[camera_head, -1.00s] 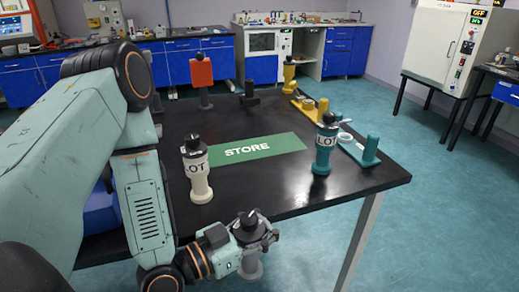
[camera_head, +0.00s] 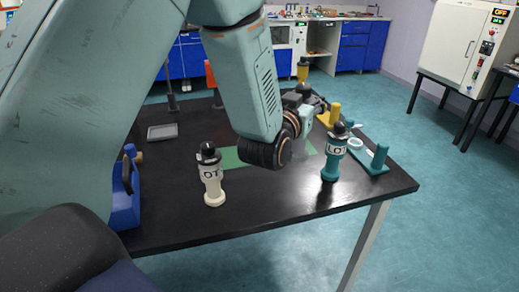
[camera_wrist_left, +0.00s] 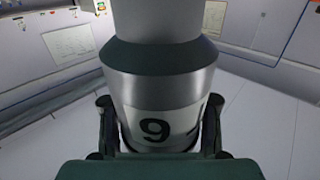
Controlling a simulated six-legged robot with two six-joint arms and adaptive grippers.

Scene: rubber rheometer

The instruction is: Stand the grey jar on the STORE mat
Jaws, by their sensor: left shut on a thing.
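The grey jar (camera_wrist_left: 165,85) fills the middle of the left wrist view, with a white label reading "9" and a dark band. My left gripper (camera_wrist_left: 160,130) is shut on it, one finger on each side. In the head view my left gripper (camera_head: 303,101) is over the far part of the table, by the back right of the STORE mat. My arm hides most of the jar there. The green STORE mat (camera_head: 231,158) shows only in pieces; my forearm covers its middle and lettering. I cannot tell the jar's height above the table. My right gripper is not in view.
A white jar (camera_head: 213,182) stands left of the mat, and a teal jar (camera_head: 332,166) stands to its right beside a teal holder (camera_head: 378,161). A yellow holder (camera_head: 335,113) is behind. A grey tray (camera_head: 162,132) and blue holder (camera_head: 124,205) are left. The front table area is clear.

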